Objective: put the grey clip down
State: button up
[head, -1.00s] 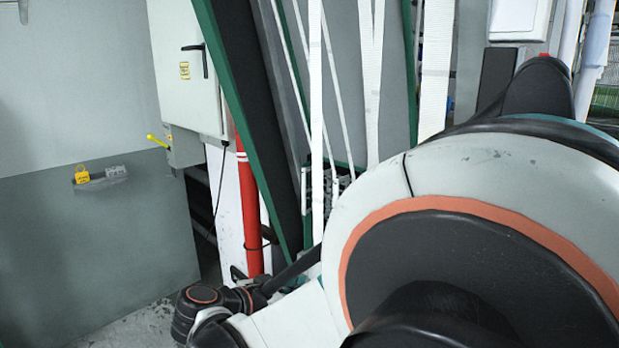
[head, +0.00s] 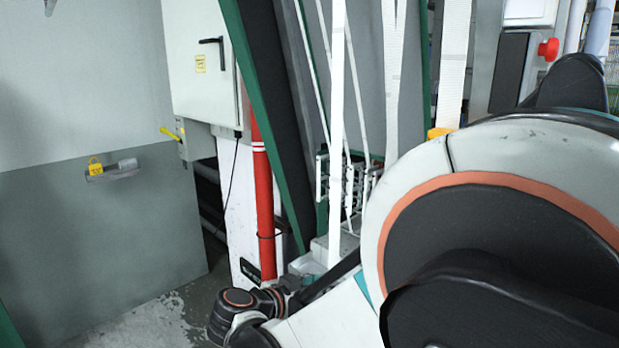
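I cannot make out the grey clip for certain. A small grey piece (head: 125,167) sits beside a yellow padlock-like piece (head: 95,167) on a small ledge at the left wall; it is too small to tell what it is. My gripper is not in view, so whether it holds anything is hidden. My own arm links fill the right side and reach along the bottom middle. A yellow-orange piece (head: 438,132) shows on a white webbing strap (head: 453,75), partly behind my arm.
White straps (head: 338,130) hang before grey panels with green-edged frames (head: 237,40). A red pipe (head: 263,200) and a light cabinet (head: 197,60) with a black handle stand left of them. A red button (head: 548,49) is at upper right. Floor (head: 150,325) shows at lower left.

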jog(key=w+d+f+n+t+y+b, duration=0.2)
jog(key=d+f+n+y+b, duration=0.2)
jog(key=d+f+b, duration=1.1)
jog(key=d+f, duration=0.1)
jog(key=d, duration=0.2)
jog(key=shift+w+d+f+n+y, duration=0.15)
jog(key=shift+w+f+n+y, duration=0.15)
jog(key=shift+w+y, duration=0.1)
